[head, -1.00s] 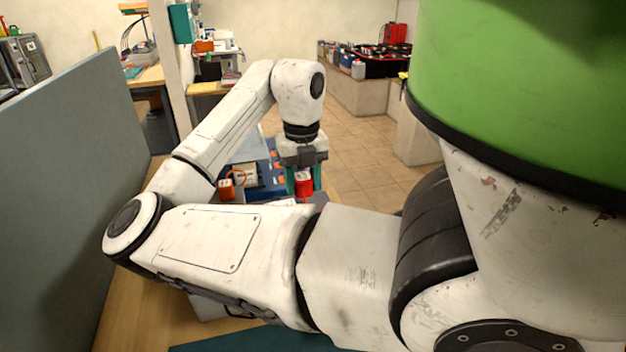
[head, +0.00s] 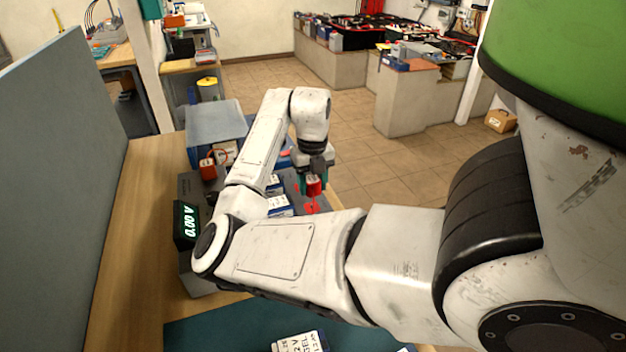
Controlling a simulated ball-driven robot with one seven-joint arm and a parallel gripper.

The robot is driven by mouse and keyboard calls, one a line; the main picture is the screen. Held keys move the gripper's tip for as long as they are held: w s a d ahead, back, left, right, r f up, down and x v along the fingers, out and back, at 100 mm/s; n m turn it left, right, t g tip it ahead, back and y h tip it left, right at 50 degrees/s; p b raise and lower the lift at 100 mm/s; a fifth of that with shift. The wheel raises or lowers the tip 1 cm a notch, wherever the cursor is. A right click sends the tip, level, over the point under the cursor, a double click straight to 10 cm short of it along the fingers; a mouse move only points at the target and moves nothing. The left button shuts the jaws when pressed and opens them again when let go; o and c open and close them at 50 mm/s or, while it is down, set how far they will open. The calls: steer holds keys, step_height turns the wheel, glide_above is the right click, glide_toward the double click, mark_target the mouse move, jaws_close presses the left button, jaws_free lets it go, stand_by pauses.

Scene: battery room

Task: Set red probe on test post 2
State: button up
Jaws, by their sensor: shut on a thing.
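The probe shows as a small red block between the fingers. Just below it is a red spot (head: 311,207) on the grey test unit; I cannot tell whether the probe touches it. White labelled pieces (head: 279,205) are beside it on the left. I cannot read which post is number 2, and my arm hides part of the unit. The meter display (head: 187,221) reads 0.00 V.
A red-orange block (head: 208,169) and a blue-grey case (head: 214,122) are at the bench's back. A grey partition (head: 60,200) stands on the left. A teal mat (head: 225,325) with a labelled white battery (head: 300,343) is in front. Bare wood (head: 150,190) shows at left.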

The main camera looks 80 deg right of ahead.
mark_target(312, 204)
steer(key=shift+f+b, duration=1.45)
steer(key=shift+f, duration=0.7)
steer(key=shift+f, duration=0.65)
steer(key=o, duration=0.8)
steer(key=shift+r+p, duration=4.05)
steer(key=shift+r, duration=1.5)
